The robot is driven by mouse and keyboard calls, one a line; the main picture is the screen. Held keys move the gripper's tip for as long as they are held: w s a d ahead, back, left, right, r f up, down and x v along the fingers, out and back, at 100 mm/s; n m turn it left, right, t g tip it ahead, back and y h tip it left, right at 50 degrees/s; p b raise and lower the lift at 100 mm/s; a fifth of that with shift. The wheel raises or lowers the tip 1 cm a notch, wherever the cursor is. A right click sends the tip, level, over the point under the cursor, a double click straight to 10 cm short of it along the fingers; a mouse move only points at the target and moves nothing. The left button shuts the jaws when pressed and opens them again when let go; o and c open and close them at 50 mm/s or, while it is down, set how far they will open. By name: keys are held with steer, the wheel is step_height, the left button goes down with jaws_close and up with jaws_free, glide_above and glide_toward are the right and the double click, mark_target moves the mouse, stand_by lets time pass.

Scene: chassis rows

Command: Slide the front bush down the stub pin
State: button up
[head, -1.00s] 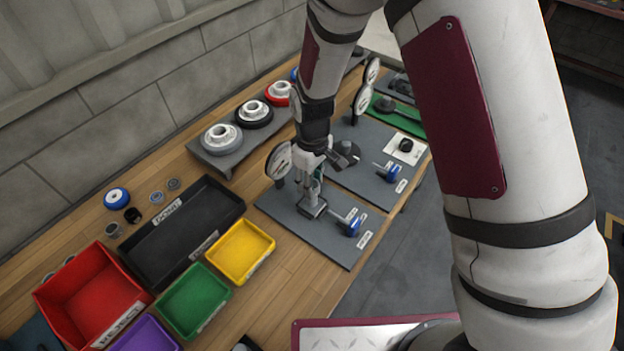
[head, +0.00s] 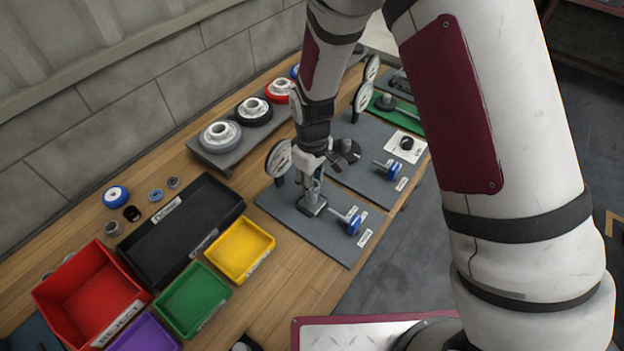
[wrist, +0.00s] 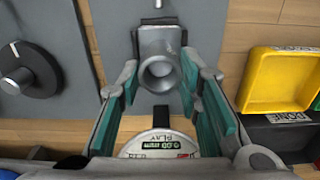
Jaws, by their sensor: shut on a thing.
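In the wrist view my gripper (wrist: 163,78) is shut on the front bush (wrist: 160,72), a grey ring seen nearly end-on with a dark round bore. The teal-padded fingers stand on either side of it. The stub pin is not clearly visible; I cannot tell how far along it the bush sits. In the head view my gripper (head: 313,203) points down, low over the near grey chassis plate (head: 285,208). The fingers hide the bush there.
A dial gauge (head: 279,159) is behind my gripper. A play gauge (wrist: 160,145) reads 0.00 mm. A yellow tray (head: 241,249) and black tray (head: 185,222) lie left. Another chassis plate (head: 365,172) is behind.

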steer(key=shift+f, duration=0.45)
stand_by(0.4)
steer(key=shift+f+b, duration=0.35)
steer(key=shift+f, duration=0.2)
steer(key=o, duration=1.3)
steer(key=shift+r, duration=0.1)
step_height(320, 180, up, 12)
